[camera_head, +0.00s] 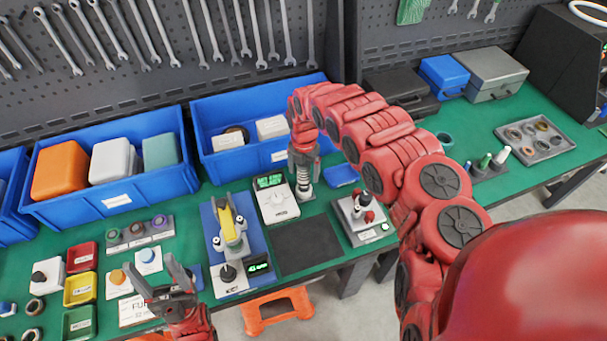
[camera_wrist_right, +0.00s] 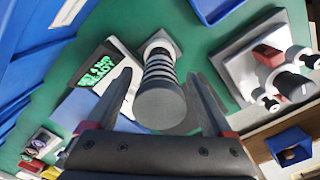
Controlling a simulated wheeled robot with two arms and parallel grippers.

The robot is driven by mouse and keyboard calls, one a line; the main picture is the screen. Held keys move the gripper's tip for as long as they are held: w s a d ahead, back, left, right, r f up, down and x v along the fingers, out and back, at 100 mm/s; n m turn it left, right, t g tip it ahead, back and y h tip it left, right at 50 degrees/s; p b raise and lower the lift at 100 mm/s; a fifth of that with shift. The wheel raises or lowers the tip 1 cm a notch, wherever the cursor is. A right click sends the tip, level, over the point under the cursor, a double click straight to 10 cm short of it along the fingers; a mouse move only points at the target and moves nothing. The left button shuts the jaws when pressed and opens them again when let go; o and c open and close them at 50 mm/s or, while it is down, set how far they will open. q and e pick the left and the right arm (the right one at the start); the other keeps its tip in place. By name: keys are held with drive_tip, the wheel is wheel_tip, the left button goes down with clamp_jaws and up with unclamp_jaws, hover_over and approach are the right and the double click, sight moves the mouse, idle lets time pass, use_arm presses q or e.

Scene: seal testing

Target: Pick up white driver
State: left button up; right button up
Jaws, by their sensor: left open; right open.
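A small upright tool with a white top (camera_head: 502,155) stands beside a green one in a dark rack on the right of the bench; I take it for the white driver. It does not clearly show in the right wrist view. My right gripper (camera_head: 303,160) points down over a ribbed grey-and-dark upright cylinder (camera_wrist_right: 162,100) on a small base. In the right wrist view the open fingers (camera_wrist_right: 165,90) stand on either side of the cylinder, and I see no clear contact. My left gripper (camera_head: 165,284) is open and empty at the front left.
A white meter with a green display (camera_head: 278,200) stands beside the cylinder, with a black mat (camera_head: 306,246) in front. Blue bins (camera_head: 108,192) line the back. A grey tray (camera_head: 535,138) lies far right.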

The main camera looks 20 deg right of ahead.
drive_tip(key=shift+f+p, duration=0.3)
drive_tip(key=shift+f, duration=1.1)
clamp_jaws()
